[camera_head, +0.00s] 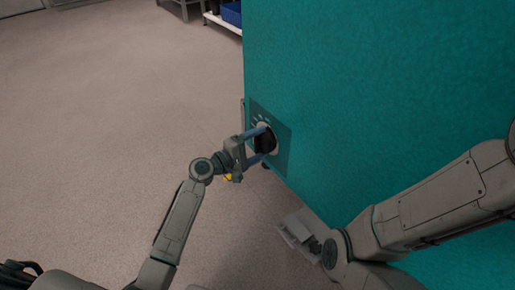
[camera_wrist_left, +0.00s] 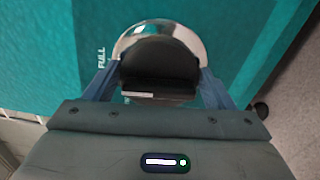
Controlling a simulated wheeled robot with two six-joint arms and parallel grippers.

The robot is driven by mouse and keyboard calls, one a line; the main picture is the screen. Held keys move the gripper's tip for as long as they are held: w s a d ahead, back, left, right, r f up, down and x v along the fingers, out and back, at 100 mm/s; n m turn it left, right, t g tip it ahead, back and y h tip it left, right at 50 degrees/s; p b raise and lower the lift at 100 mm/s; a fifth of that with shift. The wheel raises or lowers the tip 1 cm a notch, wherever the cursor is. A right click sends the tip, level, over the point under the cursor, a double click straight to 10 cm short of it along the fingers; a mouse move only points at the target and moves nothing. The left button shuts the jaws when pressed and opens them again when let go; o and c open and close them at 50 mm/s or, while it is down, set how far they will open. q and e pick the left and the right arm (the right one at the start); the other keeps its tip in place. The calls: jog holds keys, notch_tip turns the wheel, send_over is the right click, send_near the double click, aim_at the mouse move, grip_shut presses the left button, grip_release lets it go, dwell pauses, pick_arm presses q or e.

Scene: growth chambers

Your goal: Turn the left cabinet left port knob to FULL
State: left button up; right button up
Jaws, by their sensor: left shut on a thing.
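The port knob is black with a shiny metal ring, set on a darker teal plate (camera_head: 284,144) on the teal cabinet (camera_head: 380,90). In the head view the knob (camera_head: 265,142) sits between the fingers of my left gripper (camera_head: 262,145). In the left wrist view the black knob (camera_wrist_left: 160,65) fills the space between the blue fingers of my left gripper (camera_wrist_left: 158,88), which is shut on it. The word FULL (camera_wrist_left: 101,58) is printed on the plate, left of the knob there. The knob's pointer is hidden. My right gripper (camera_head: 300,232) is low by the cabinet, its jaws unclear.
Open grey floor (camera_head: 100,100) lies left of the cabinet. A white shelf (camera_head: 222,22) with a blue bin (camera_head: 231,13) stands at the back. A dark caster (camera_wrist_left: 258,112) shows under the cabinet edge in the left wrist view.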

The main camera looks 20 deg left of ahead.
pick_arm(q)
jog(key=shift+f+m+b, duration=0.1)
jog(key=shift+m+b, duration=0.2)
jog(key=shift+m, duration=0.3)
jog(key=o, duration=0.7)
jog(key=shift+o, duration=0.2)
jog(key=p+v, duration=0.3)
jog(key=v, duration=0.7)
jog(key=shift+s+a, duration=0.2)
jog(key=shift+s, duration=0.1)
